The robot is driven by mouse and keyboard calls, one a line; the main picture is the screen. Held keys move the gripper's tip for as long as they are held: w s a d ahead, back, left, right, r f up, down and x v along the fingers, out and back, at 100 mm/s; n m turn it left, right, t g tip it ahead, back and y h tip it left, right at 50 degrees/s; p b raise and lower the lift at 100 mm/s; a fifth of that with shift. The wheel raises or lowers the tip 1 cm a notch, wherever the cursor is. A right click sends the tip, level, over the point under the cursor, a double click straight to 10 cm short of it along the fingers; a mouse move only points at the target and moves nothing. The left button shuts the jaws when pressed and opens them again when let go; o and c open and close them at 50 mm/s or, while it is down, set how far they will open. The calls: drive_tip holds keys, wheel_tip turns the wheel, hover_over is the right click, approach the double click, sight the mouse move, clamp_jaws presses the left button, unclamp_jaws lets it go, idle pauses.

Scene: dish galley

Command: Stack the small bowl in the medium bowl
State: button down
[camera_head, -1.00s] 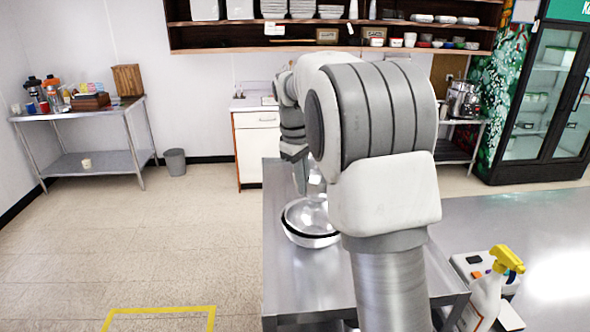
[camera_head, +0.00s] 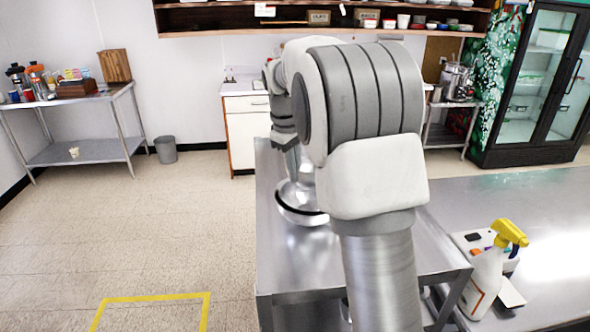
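Shiny metal bowls stand on the steel table (camera_head: 283,262), left of my large arm link, which hides their right side. The upper bowl (camera_head: 292,192) appears to sit inside or just over a lower bowl (camera_head: 293,217). A dark curved band shows between their rims. I cannot tell for sure which is small and which medium, or whether the upper one is fully seated. My gripper (camera_head: 293,168) points down at the upper bowl's far left side. Its fingertips are too small and partly hidden to show whether they are open or shut.
A white spray bottle with yellow top (camera_head: 489,275) stands at right, beside a tray of small items (camera_head: 477,240). The steel table's front is clear. A side table (camera_head: 84,152), bin (camera_head: 166,150), white cabinet (camera_head: 247,132) and glass-door fridge (camera_head: 535,85) stand farther back.

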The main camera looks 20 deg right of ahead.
drive_tip(key=shift+f+b, duration=1.4)
drive_tip(key=shift+f, duration=1.35)
drive_tip(key=c, duration=1)
unclamp_jaws()
drive_tip(key=r, duration=0.5)
drive_tip(key=s+a+r+p, duration=0.1)
drive_tip(key=r, duration=0.5)
drive_tip(key=a+r, duration=0.1)
drive_tip(key=r, duration=0.5)
drive_tip(key=shift+s+a+r+p, duration=0.1)
drive_tip(key=shift+s+a+p, duration=0.15)
drive_tip(key=shift+p, duration=0.15)
drive_tip(key=shift+s, duration=0.1)
